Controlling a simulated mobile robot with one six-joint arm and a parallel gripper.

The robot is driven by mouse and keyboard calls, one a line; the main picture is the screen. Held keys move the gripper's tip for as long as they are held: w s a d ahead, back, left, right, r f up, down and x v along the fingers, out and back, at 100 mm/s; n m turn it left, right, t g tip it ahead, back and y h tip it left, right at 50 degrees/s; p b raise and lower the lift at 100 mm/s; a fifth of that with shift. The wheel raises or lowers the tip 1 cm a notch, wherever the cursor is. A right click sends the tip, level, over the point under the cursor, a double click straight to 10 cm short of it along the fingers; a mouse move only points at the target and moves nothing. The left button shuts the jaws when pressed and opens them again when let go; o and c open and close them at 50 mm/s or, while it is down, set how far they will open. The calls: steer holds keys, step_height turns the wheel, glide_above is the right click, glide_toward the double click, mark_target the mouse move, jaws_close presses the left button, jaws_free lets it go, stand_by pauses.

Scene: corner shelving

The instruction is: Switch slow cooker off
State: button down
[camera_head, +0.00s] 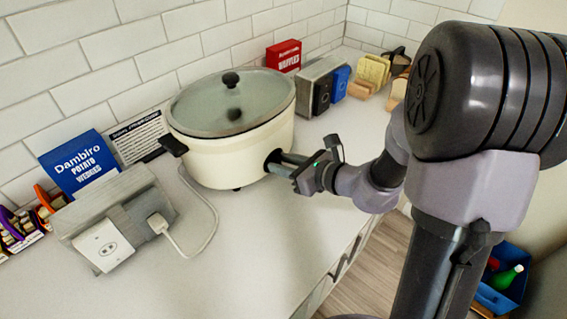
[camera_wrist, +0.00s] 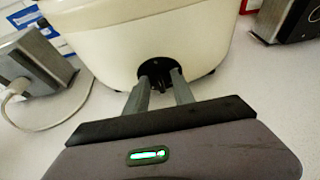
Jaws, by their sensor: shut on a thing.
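The slow cooker (camera_head: 230,155) is a cream oval pot with a glass lid (camera_head: 232,100) and a black lid knob. It stands on the white counter against the tiled wall. Its round black control knob (camera_wrist: 155,67) is on the front, low on the body, in the wrist view. My gripper (camera_head: 280,162) reaches the knob from the right in the head view. In the wrist view its two fingers (camera_wrist: 160,84) are on either side of the knob's grip and shut on it. The fingers partly hide the knob, and its setting cannot be read.
A grey outlet box (camera_head: 115,215) with a plugged-in white cord (camera_head: 212,215) stands at the left. A blue potato box (camera_head: 78,163) and a sign are behind it. A red waffles box (camera_head: 284,56) and a grey unit with dark and blue fronts (camera_head: 322,85) stand at the back right. The front counter is clear.

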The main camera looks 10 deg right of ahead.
steer(key=c, duration=1.1)
jaws_free()
steer(key=shift+o, duration=0.2)
steer(key=p+v, duration=0.3)
steer(key=v, duration=1.4)
steer(key=shift+s+d, duration=0.2)
steer(key=s+a+r+n+g+h, duration=0.2)
steer(key=s+a+n+g, duration=0.6)
steer(key=a+n, duration=0.7)
steer(key=s+d+r+n+t+h, duration=0.1)
steer(key=n, duration=0.2)
steer(key=s+d+r+n+h, duration=0.1)
steer(key=n, duration=0.2)
steer(key=s+d+r+n+t+h, duration=0.1)
steer(key=n, duration=0.3)
steer(key=shift+r+t, duration=0.3)
steer(key=shift+r, duration=0.1)
